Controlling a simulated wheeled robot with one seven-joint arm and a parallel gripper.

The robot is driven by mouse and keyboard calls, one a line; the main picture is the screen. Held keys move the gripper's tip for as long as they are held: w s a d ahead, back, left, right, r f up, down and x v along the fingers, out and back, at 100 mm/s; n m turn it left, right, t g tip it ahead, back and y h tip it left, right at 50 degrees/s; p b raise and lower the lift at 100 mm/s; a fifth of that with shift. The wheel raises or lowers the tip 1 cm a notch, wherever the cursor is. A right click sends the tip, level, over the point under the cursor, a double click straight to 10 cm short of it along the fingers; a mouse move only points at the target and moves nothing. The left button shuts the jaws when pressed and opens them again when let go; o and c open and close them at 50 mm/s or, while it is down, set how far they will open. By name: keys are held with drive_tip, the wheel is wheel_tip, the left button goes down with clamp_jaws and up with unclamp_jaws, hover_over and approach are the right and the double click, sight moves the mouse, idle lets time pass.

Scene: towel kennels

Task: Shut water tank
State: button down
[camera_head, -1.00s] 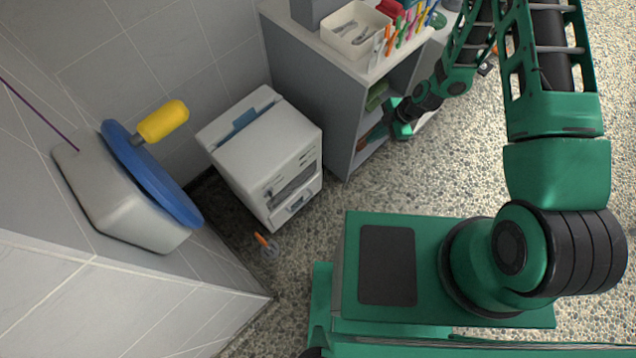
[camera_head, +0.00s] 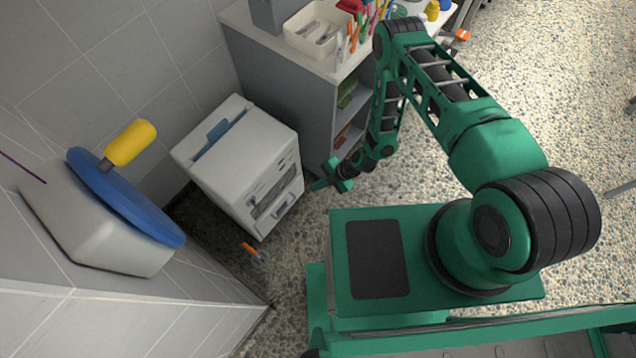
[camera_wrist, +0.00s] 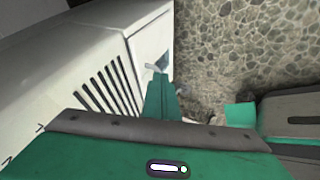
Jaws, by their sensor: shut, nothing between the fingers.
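A white box-shaped appliance (camera_head: 240,165) stands on the floor against the wall, with dark slots on its front. Low on that front is a drawer-like part with a dark opening, which I take as the water tank (camera_head: 284,208); I cannot tell how far out it stands. My gripper (camera_head: 320,185) is shut and empty, just right of the appliance's front. Contact cannot be told.
A grey shelf unit (camera_head: 285,85) stands behind, with a white bin (camera_head: 322,30) on top. At left is a pale container with a blue lid (camera_head: 125,200) and yellow handle (camera_head: 130,142). An orange-handled item (camera_head: 252,250) lies on the floor.

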sight(292, 190)
drive_tip(key=w+a+f, duration=0.2)
drive_tip(key=a+f, duration=0.3)
drive_tip(key=a, duration=0.1)
drive_tip(key=shift+w+a, duration=0.35)
